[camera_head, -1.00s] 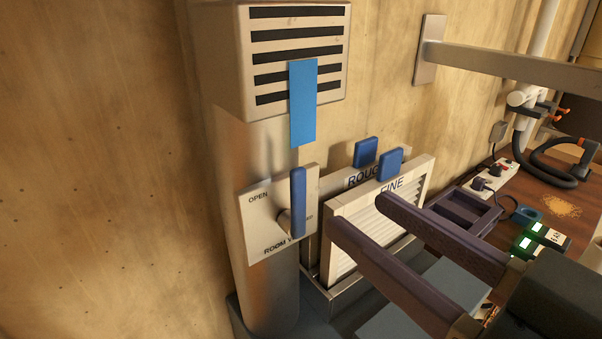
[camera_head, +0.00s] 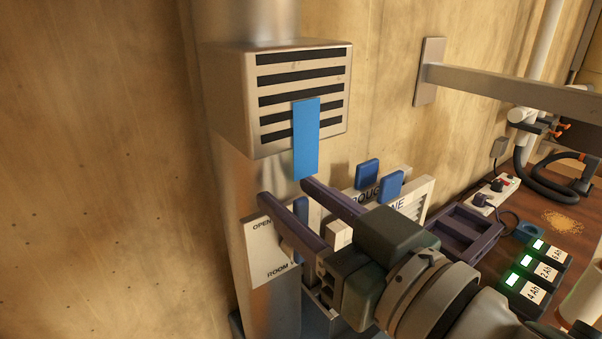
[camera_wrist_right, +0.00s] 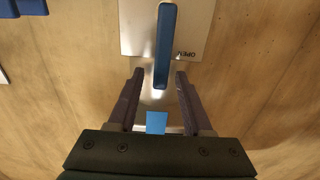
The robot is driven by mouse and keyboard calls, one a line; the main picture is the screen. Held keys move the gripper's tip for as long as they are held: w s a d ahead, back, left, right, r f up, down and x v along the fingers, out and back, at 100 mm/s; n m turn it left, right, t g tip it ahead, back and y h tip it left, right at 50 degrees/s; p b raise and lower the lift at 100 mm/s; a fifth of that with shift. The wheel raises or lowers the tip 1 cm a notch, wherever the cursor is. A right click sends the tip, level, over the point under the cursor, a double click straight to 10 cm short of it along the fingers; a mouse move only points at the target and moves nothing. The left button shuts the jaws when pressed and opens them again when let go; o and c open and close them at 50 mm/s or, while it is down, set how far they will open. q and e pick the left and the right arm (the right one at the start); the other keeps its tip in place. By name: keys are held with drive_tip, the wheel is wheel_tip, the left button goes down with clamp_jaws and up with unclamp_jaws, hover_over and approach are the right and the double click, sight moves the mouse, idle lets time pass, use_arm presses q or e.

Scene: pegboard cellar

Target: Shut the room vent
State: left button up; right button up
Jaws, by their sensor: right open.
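The room vent plate (camera_head: 268,255) is a pale panel on the metal duct, with "OPEN" at its upper left and "ROOM V..." below. Its blue lever (camera_head: 301,214) stands upright, partly hidden by my right gripper. My right gripper (camera_head: 285,191) is open and empty, its two dark fingers reaching toward the lever from the right. In the right wrist view the lever (camera_wrist_right: 164,45) runs lengthwise, its near end between my right fingertips (camera_wrist_right: 160,73) with a gap each side. I cannot tell whether it touches. My left gripper is out of view.
A grille box (camera_head: 230,90) with a hanging blue strip (camera_head: 306,138) is just above my fingers. The blue-tabbed "FINE" filter (camera_head: 413,205) and one marked "ROUGH" stand behind my gripper. A dark tray (camera_head: 465,230), power strip (camera_head: 497,192) and chargers (camera_head: 530,278) lie right.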

drive_tip(key=shift+c, duration=0.3)
clamp_jaws()
idle(1.0)
